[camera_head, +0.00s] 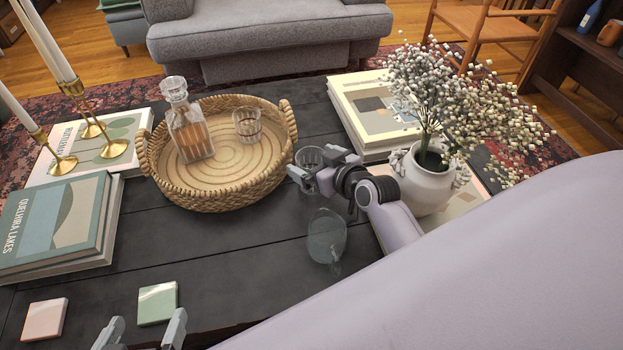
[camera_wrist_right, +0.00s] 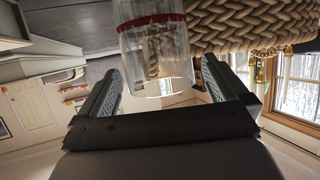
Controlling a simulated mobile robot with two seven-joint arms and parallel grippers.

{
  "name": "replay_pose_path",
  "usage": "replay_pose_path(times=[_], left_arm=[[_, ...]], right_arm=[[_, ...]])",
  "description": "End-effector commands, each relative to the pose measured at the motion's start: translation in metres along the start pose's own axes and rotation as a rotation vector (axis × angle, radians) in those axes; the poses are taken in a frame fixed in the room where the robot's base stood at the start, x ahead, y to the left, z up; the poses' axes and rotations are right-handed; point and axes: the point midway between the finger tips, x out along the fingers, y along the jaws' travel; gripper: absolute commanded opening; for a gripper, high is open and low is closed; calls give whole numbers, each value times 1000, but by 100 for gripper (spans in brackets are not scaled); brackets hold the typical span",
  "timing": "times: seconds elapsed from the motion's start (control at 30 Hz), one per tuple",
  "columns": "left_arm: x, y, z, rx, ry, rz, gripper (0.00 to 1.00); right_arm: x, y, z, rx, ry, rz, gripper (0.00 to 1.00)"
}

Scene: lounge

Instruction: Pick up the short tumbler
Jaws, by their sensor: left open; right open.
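A clear short tumbler (camera_head: 309,156) stands on the dark table just right of the woven tray, partly hidden by my right gripper (camera_head: 313,168). In the right wrist view this clear glass (camera_wrist_right: 152,45) shows ahead of and between the two spread fingers of the right gripper (camera_wrist_right: 158,80). The fingers are open, and I see no clear contact. Another short patterned glass (camera_head: 247,125) stands inside the tray. A rounded clear glass (camera_head: 326,238) stands nearer, below the right gripper. My left gripper (camera_head: 143,333) is open and empty at the bottom edge.
The woven tray (camera_head: 225,198) also holds a decanter (camera_head: 187,120). Books (camera_head: 375,110) and a white flower vase (camera_head: 425,182) stand to the right. Brass candlesticks (camera_head: 62,163) and books (camera_head: 60,225) are at left. Pink (camera_head: 44,319) and green (camera_head: 157,303) coasters lie in front.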

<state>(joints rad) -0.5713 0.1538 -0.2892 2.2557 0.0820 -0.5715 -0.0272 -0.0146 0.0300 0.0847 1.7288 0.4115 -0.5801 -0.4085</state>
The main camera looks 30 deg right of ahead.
Motion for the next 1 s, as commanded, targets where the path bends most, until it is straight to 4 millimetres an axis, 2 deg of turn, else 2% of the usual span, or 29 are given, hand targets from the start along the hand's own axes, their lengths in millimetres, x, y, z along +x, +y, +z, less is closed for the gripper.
replay_pose_path(times=[0.13,0.4,0.57,0.6,0.7,1.0], left_arm=[[5,5,-2,-20,17,23,100],[6,6,-5,-24,22,29,100],[6,6,-5,-23,21,27,100],[6,6,-4,-23,21,27,100],[6,5,-4,-24,20,25,100],[5,4,-5,-23,17,17,100]], right_arm=[[13,0,2,0,-1,1,100],[14,0,0,0,-1,1,100],[14,0,0,0,-1,0,48],[14,0,0,0,-1,1,35],[14,0,-1,0,2,1,10],[12,0,-6,-1,3,1,9]])
